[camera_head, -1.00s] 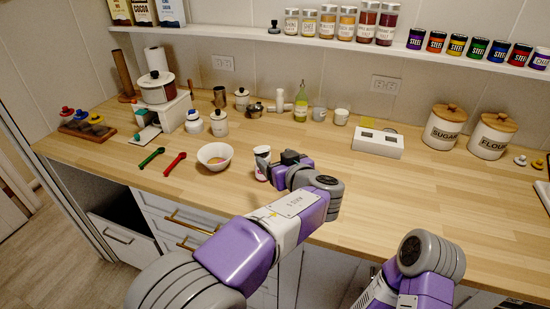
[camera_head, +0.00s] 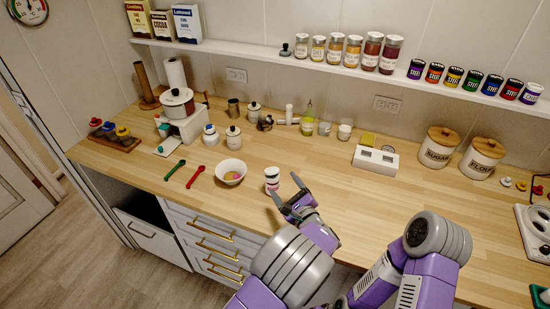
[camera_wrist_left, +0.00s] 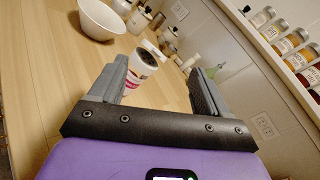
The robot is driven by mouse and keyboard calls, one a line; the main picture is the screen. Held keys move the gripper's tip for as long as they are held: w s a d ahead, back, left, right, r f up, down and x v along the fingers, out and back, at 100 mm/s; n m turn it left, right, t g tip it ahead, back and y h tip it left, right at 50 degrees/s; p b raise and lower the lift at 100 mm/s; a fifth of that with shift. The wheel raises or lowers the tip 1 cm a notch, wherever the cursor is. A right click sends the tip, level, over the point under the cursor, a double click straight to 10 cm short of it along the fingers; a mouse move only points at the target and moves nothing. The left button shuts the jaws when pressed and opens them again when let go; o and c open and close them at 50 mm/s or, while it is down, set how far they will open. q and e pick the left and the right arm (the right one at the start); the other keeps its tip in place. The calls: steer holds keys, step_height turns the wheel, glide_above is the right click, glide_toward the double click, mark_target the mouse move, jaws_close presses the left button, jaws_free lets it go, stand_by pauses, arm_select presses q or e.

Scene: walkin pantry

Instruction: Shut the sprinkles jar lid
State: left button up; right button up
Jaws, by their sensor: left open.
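The small white jar with pink markings (camera_head: 272,179), apparently the sprinkles jar, stands upright on the counter to the right of the bowl. In the left wrist view the jar (camera_wrist_left: 139,72) has a dark round top with a pale rim, and a pale piece rises behind it. I cannot tell clearly how its lid sits. My left gripper (camera_head: 285,187) is open and empty, just in front and to the right of the jar. In the wrist view the jar lies beyond the fingers, nearer the left one. My right arm shows, but its gripper does not.
A white bowl (camera_head: 231,172) stands left of the jar. Red (camera_head: 195,177) and green (camera_head: 175,170) spoons lie farther left. Canisters, bottles and a white box (camera_head: 376,160) stand toward the back.

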mark_target(272, 171)
arm_select(q)
steer(key=w+a+m, duration=0.1)
steer(key=w+m, duration=0.1)
steer(key=w+a+m+p, duration=0.1)
steer(key=w+m, duration=0.1)
steer(key=w+a+m+p, duration=0.1)
steer(key=w+m, duration=0.1)
steer(key=m, duration=0.1)
steer(key=shift+a+f+t+h, duration=0.2)
steer(key=shift+a+t+h, duration=0.1)
steer(key=shift+a+t, duration=0.1)
arm_select(e)
step_height(272, 171, up, 4)
steer(key=shift+f, duration=0.1)
arm_select(q)
steer(key=shift+c, duration=0.2)
steer(key=c, duration=1)
